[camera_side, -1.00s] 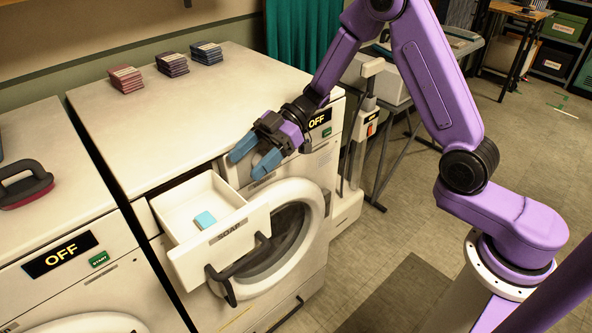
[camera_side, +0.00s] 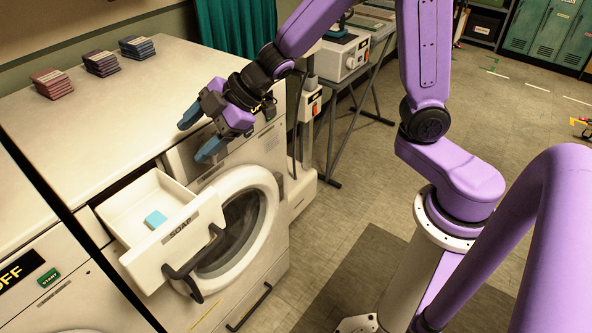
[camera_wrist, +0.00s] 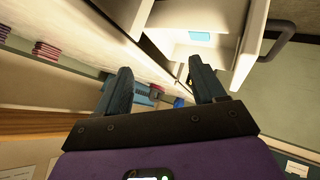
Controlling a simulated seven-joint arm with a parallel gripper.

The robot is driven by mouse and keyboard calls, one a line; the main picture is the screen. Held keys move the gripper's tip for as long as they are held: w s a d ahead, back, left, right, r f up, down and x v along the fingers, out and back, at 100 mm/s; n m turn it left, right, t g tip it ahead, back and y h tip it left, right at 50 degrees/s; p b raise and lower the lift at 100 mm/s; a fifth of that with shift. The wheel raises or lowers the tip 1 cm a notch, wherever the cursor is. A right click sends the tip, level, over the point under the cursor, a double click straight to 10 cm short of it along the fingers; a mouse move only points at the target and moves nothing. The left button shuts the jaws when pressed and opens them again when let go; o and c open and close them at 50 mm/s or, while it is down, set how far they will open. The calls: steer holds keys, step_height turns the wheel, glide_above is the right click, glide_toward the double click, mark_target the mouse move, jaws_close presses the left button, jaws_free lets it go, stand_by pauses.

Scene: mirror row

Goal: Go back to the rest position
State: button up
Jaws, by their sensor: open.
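My gripper (camera_side: 197,134) is open and empty, with its two blue fingers spread apart. It is above the front right part of the washing machine, up and to the right of the soap drawer (camera_side: 140,262). The drawer is pulled out, and a light blue block (camera_side: 155,219) lies inside it. In the wrist view my gripper (camera_wrist: 168,78) shows both fingers apart with nothing between them. The drawer (camera_wrist: 247,50) and the blue block (camera_wrist: 200,37) appear beyond the fingers at the upper right.
Stacks of red (camera_side: 52,83), purple (camera_side: 101,62) and blue (camera_side: 137,47) cloths stand on the machine top. A side table with a white device (camera_side: 343,57) stands behind my arm. Open floor lies to the right.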

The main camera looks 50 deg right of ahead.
steer(key=s+d+m+g+h, duration=0.1)
steer(key=s+d+g+h, duration=0.1)
steer(key=s+d, duration=0.3)
steer(key=s+d+f+m+g+h, duration=0.1)
steer(key=s+d, duration=0.4)
steer(key=s, duration=0.9)
steer(key=s+d+m+g+h, duration=0.2)
steer(key=s+d, duration=0.3)
steer(key=s, duration=0.4)
steer(key=shift+s+d+f+g+h, duration=0.25)
steer(key=shift+d+g+h, duration=0.1)
steer(key=shift+g+h, duration=0.45)
steer(key=shift+c, duration=0.3)
